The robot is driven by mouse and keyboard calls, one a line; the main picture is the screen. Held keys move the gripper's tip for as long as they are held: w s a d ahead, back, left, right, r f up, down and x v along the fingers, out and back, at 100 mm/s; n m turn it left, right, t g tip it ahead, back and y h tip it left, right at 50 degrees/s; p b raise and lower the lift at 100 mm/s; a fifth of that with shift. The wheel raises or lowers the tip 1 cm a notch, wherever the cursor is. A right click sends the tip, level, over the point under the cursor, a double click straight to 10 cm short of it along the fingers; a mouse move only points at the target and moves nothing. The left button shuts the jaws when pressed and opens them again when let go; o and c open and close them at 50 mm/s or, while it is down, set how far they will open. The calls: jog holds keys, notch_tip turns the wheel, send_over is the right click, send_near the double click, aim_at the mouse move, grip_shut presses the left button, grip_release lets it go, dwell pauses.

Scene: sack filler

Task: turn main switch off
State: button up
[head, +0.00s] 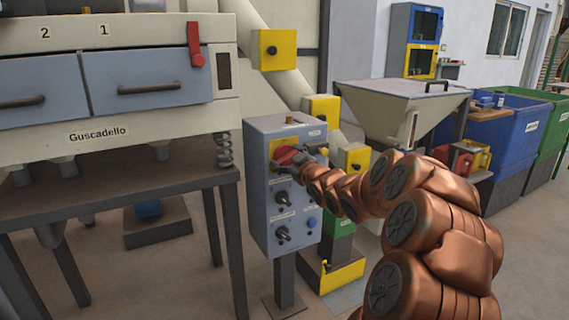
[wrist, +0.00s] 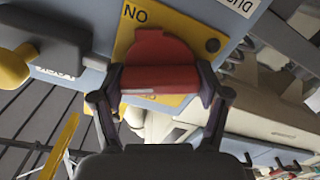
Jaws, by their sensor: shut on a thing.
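The main switch is a red rotary knob (head: 287,157) on a yellow plate, at the top of the grey control box (head: 262,222). In the wrist view the red knob (wrist: 161,68) sits between my fingers on the yellow plate (wrist: 187,28), which has "NO" printed on it. My gripper (wrist: 160,85) is shut on the red knob, one finger on each side. In the head view my gripper (head: 304,162) is at the knob and partly hides it. Other lettering on the plate is mostly covered by the knob and fingers.
Below the knob are black selector switches (head: 283,233) and a blue button (head: 311,222). A machine with blue drawers (head: 150,80) stands at the left. A steel hopper (head: 390,110) and blue bin (head: 500,135) stand at the right.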

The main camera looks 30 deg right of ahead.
jog(key=n+b, duration=0.1)
jog(key=n, duration=0.1)
jog(key=n+b, duration=0.1)
jog(key=n, duration=0.1)
jog(key=n+b, duration=0.1)
jog(key=n, duration=0.1)
jog(key=shift+f+n, duration=0.25)
jog(key=shift+n, duration=0.05)
jog(key=n+b, duration=0.3)
jog(key=n, duration=0.3)
jog(key=shift+r+n, duration=0.1)
jog(key=shift+n, duration=0.2)
jog(key=o, duration=1.2)
jog(key=shift+c, duration=0.2)
jog(key=s+a, duration=0.1)
jog(key=s, duration=1.1)
